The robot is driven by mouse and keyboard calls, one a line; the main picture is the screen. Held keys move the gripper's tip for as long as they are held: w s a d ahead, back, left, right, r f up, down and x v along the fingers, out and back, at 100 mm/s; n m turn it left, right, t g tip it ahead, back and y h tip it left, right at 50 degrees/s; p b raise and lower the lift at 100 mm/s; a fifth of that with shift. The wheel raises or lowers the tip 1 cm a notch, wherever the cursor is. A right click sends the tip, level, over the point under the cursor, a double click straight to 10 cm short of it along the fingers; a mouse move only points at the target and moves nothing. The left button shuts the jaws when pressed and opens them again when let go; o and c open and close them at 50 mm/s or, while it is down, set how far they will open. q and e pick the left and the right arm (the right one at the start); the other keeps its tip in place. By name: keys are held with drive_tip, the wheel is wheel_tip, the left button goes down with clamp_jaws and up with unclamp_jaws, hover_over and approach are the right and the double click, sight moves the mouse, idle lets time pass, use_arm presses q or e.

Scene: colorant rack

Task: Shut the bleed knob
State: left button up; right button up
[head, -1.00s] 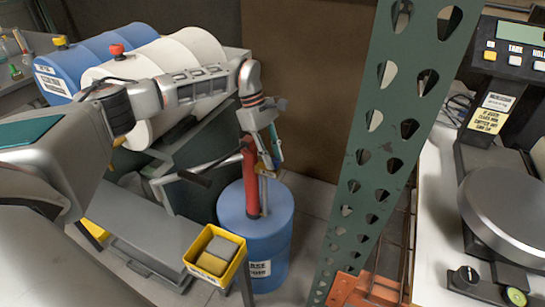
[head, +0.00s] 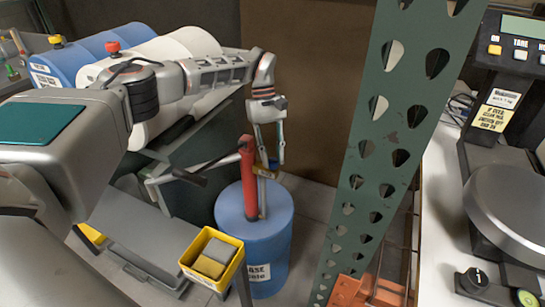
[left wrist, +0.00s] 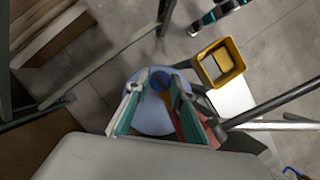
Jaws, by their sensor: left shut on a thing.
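A red pump (head: 249,180) stands upright on a blue drum (head: 228,225). A brass-coloured fitting (head: 266,173) sticks out on its right side. My left gripper (head: 271,163) points down beside the top of the red pump, its fingers on either side of the fitting's end. In the left wrist view, a round dark blue knob (left wrist: 160,81) sits between the fingertips, with the pale blue drum top below it. I take this to be the bleed knob; the fingers are shut on it. Its exact turn cannot be read. My right gripper is not in view.
A yellow bin (head: 212,262) with sponge-like blocks stands in front of the drum. A green perforated post (head: 390,150) rises to the right. Blue and white barrels (head: 165,55) lie behind my left arm. A scale (head: 515,200) is at far right.

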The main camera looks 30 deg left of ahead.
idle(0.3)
use_arm(q)
drive_tip(key=o, duration=1.1)
drive_tip(key=v, duration=1.2)
